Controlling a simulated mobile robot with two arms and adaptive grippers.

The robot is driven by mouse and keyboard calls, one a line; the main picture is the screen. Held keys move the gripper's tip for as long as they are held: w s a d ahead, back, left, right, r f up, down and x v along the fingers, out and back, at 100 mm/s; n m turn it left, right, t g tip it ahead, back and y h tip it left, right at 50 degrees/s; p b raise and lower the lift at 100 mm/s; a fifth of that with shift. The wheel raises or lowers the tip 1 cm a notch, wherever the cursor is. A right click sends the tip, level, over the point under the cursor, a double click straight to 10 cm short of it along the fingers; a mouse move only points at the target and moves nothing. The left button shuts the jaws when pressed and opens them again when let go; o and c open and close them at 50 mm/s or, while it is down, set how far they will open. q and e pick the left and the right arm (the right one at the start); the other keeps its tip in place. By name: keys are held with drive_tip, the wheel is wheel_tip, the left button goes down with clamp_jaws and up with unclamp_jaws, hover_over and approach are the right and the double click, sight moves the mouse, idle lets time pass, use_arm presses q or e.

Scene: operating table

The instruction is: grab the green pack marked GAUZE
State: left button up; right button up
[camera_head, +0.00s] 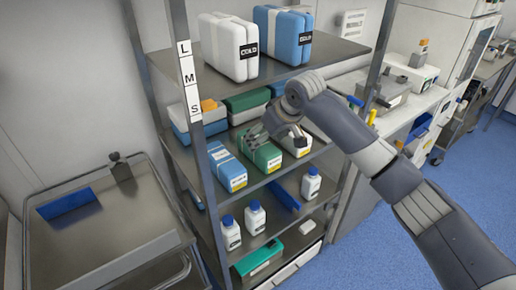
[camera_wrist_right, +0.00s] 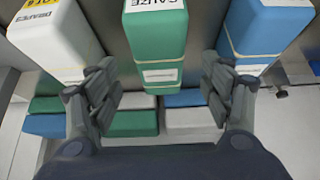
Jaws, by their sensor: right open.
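The green pack marked GAUZE (camera_head: 262,158) stands on the middle shelf between a blue and a white pack. In the right wrist view the green pack (camera_wrist_right: 156,45) is at the top centre, its label partly cut off by the frame edge. My right gripper (camera_head: 258,136) is at the back upper part of the green pack and covers some of it. In the wrist view the right gripper (camera_wrist_right: 160,72) is open, with one finger to each side of the green pack. Gaps show between fingers and pack. My left gripper is out of view.
A blue pack (camera_head: 227,168) and a white pack (camera_head: 297,146) flank the green one closely. More boxes (camera_head: 245,101) lie behind. COLD boxes (camera_head: 229,46) stand on the shelf above, bottles (camera_head: 255,218) below. A metal cart (camera_head: 100,235) is at left.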

drive_tip(key=p+x, duration=0.1)
drive_tip(key=x, duration=0.3)
drive_tip(key=shift+w+a+r, duration=0.15)
drive_tip(key=shift+w, duration=0.1)
drive_tip(key=shift+w+a+f+p, duration=0.15)
drive_tip(key=shift+f+p, duration=0.15)
drive_tip(key=shift+w+f, duration=0.15)
drive_tip(key=shift+f, duration=0.1)
drive_tip(key=shift+c, duration=0.3)
drive_tip(key=c, duration=0.9)
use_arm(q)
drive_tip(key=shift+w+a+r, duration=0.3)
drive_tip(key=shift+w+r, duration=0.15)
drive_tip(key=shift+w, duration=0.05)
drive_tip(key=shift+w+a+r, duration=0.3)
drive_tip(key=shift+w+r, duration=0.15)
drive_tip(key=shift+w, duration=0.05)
use_arm(e)
drive_tip(key=c, duration=0.4)
